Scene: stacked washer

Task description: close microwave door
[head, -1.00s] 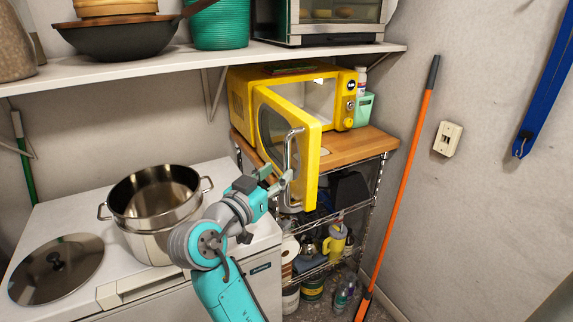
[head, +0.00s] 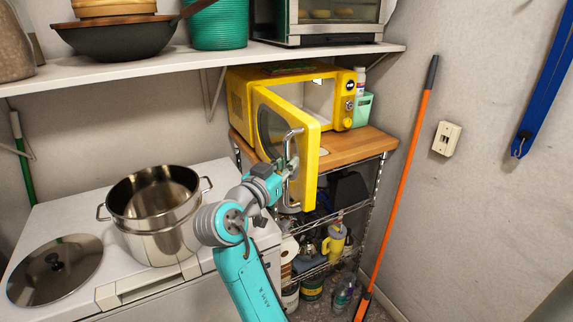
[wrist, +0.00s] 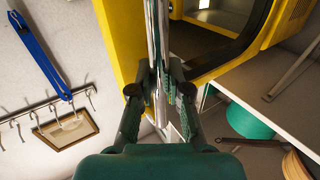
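The yellow microwave (head: 337,95) stands on a wooden shelf top with its door (head: 305,165) swung wide open toward me. A silver vertical bar handle (head: 287,165) runs along the outer face of the door. My gripper (head: 285,170) is at the handle. In the wrist view, the two fingers of my gripper (wrist: 159,85) stand on either side of the handle (wrist: 157,45), with the bar between them. The fingers look spread, and whether they touch the bar is hard to tell. The yellow door edge (wrist: 122,50) shows beyond the fingers.
A steel pot (head: 155,210) and a glass lid (head: 56,265) sit on the white freezer (head: 100,210) left of my arm. A wire rack with bottles is below the microwave. An orange pole (head: 400,180) leans on the wall at right. A white shelf (head: 150,70) runs above.

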